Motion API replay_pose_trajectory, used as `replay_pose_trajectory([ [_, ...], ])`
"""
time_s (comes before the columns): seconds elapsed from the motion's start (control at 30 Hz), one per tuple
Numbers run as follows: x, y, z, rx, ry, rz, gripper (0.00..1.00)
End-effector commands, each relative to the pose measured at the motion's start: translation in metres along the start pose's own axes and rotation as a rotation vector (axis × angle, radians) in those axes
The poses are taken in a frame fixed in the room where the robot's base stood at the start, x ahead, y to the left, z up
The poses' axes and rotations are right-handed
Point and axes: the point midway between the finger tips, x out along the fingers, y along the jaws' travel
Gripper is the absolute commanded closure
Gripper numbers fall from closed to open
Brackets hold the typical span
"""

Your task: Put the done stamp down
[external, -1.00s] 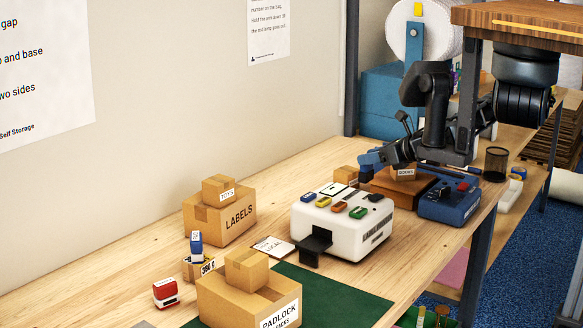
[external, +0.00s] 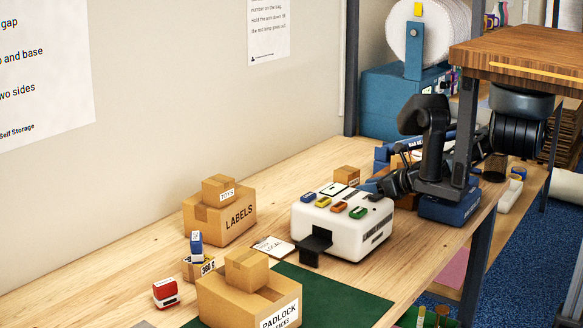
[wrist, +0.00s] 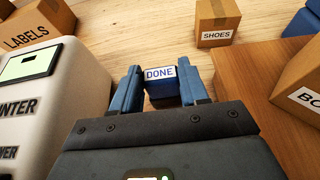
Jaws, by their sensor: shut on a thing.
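The done stamp (wrist: 160,82) is a small blue block with a white label reading DONE. In the wrist view it sits between the two blue fingers of my gripper (wrist: 161,88), which is shut on it. The stamp appears over or on bare wooden table; I cannot tell whether it touches the surface. In the external view my gripper (external: 372,187) is low, just behind the right part of the white counter machine (external: 330,232). The stamp cannot be made out there.
The white counter machine stands close left of my gripper in the wrist view. A SHOES carton (wrist: 217,24) stands ahead. Bare tabletop (wrist: 135,28) lies between.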

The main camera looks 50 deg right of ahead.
Motion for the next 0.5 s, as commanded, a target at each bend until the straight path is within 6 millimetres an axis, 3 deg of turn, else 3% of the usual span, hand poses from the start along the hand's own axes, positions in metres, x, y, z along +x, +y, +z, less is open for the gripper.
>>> replay_pose_trajectory([
  [0.17, 0.0015, 0.0002, -0.0036, 0.000, 0.000, 0.000, 0.86],
  [0.2, 0.0015, 0.0001, -0.0036, 0.000, 0.000, 0.000, 0.55],
  [0.5, 0.0011, 0.0001, -0.0025, 0.000, 0.000, 0.000, 0.30],
])
